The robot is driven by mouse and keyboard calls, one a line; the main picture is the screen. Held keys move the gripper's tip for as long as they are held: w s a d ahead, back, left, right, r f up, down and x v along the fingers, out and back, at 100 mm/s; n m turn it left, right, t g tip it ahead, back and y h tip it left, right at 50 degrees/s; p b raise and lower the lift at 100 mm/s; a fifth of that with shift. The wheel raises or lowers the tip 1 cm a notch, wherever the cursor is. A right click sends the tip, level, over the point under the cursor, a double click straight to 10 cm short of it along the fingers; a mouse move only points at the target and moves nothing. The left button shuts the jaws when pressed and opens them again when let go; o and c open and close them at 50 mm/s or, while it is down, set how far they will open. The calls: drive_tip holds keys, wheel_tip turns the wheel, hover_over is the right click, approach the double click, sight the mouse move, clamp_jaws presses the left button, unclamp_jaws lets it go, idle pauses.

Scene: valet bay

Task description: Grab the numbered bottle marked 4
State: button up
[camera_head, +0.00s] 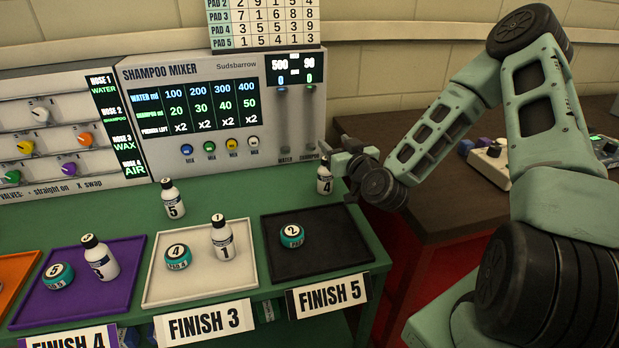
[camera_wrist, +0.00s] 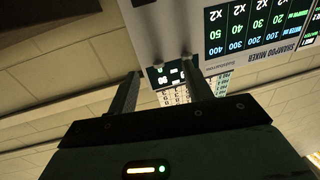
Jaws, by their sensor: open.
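The white bottle marked 4 (camera_head: 324,180) stands upright at the back right corner of the green counter, by the right end of the mixer. My gripper (camera_head: 343,155) is just above and right of it in the head view, open, with its fingers pointing toward the mixer. I cannot tell whether the gripper touches the bottle. In the wrist view the two fingers (camera_wrist: 160,78) are spread apart with nothing seen between them but the mixer's display and the chart behind. The bottle does not show there.
The shampoo mixer (camera_head: 222,113) backs the counter. Bottle 5 (camera_head: 172,199) stands before it. Bottle 1 (camera_head: 222,239) and tin 4 (camera_head: 178,257) are on the white tray (camera_head: 160,296). Tin 2 (camera_head: 291,236) is on the black tray (camera_head: 330,260). A purple tray (camera_head: 75,318) lies left.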

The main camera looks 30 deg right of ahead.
sight(325, 175)
wheel_tip(325, 175, down, 8)
drive_tip(key=shift+w+d+r+p, duration=0.1)
drive_tip(key=shift+w+d+p, duration=0.1)
drive_tip(key=shift+w, duration=1.05)
drive_tip(key=shift+w+d+p, duration=0.15)
drive_tip(key=shift+w+p, duration=0.1)
drive_tip(key=shift+w, duration=0.95)
drive_tip(key=shift+w+d+r+p, duration=0.1)
drive_tip(key=shift+w+d+p, duration=0.1)
drive_tip(key=shift+w, duration=1.05)
clamp_jaws()
